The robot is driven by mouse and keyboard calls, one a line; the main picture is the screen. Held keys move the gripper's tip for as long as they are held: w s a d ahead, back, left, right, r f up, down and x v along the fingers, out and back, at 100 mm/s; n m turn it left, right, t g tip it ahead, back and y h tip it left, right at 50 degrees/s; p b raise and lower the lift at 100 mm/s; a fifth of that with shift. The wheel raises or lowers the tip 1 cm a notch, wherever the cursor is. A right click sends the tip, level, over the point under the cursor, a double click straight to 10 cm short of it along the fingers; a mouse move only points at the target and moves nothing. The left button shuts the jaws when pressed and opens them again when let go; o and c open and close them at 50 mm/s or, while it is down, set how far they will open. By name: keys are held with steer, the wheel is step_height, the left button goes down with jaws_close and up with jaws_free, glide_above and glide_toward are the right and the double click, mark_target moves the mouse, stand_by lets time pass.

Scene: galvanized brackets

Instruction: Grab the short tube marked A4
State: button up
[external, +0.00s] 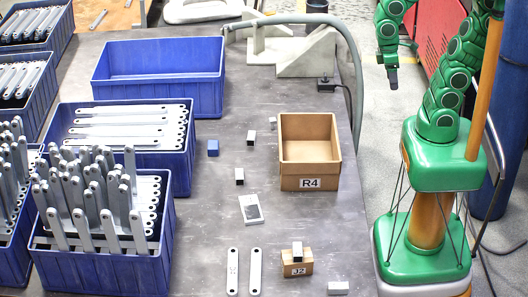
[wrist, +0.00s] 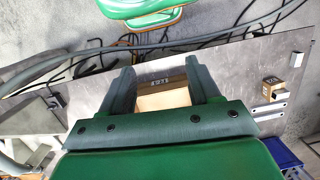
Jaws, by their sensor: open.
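Several short silver tubes with dark ends are in the external view. One (external: 251,138) and another (external: 239,176) lie mid-table, and a smaller one (external: 273,122) lies farther back. One tube (external: 297,249) rests on top of a small brown block marked J2 (external: 298,269), and one (external: 338,288) lies at the front edge. No A4 mark is readable on any of them. My gripper (external: 391,78) hangs beyond the table's right side, away from the tubes. In the wrist view my gripper (wrist: 160,68) is open, with nothing between its fingers.
An open cardboard box marked R4 (external: 310,184) stands on the right of the table (external: 200,215). Blue crates, one empty (external: 158,80) and others full of metal bars (external: 100,270), fill the left.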

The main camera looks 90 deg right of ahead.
steer(key=w+a+m+y, duration=0.2)
steer(key=w+a, duration=0.2)
steer(key=w, duration=0.5)
steer(key=m+y, duration=1)
steer(key=m, duration=0.3)
glide_above(239, 172)
steer(key=s+d, duration=0.1)
steer(key=d, duration=0.1)
step_height(239, 172, down, 27)
steer(key=shift+m+t+y, duration=0.4)
steer(key=shift+m+t, duration=0.3)
steer(key=shift+m, duration=0.2)
steer(key=d+f, duration=0.1)
steer(key=f, duration=0.1)
steer(key=w+d+f, duration=0.1)
steer(key=f, duration=0.1)
steer(key=d+f, duration=0.2)
steer(key=f, duration=0.1)
steer(key=shift+w, duration=0.4)
steer(key=shift+f, duration=0.15)
steer(key=shift+x, duration=1.2)
steer(key=shift+s+x, duration=0.15)
steer(key=shift+x, duration=1.15)
steer(key=shift+s+x, duration=0.15)
steer(key=shift+x, duration=1.2)
steer(key=shift+d, duration=0.1)
steer(key=shift+c, duration=0.2)
steer(key=c, duration=1)
